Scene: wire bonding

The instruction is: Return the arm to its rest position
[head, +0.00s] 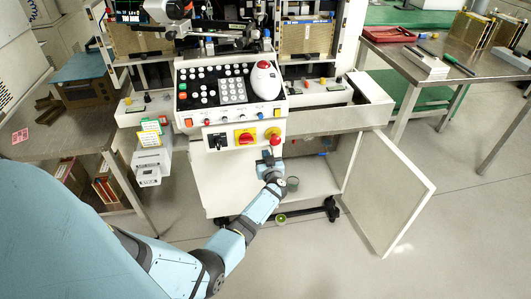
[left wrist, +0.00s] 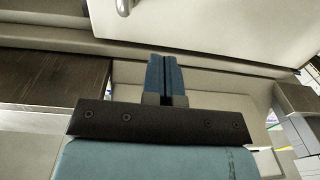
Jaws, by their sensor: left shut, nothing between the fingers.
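My left arm reaches in from the lower left of the head view. My left gripper (head: 268,160) is in front of the white machine (head: 215,175), just below a red knob on its front. Whether it touches the machine cannot be told. In the left wrist view the two blue fingers (left wrist: 163,78) are closed together with nothing between them. A pale panel fills the top of that view beyond them. My right gripper is not in view.
The machine's control panel (head: 231,88) is above the gripper. A white cabinet door (head: 385,190) stands open to the right, beside the open lower compartment. The floor at lower right is clear.

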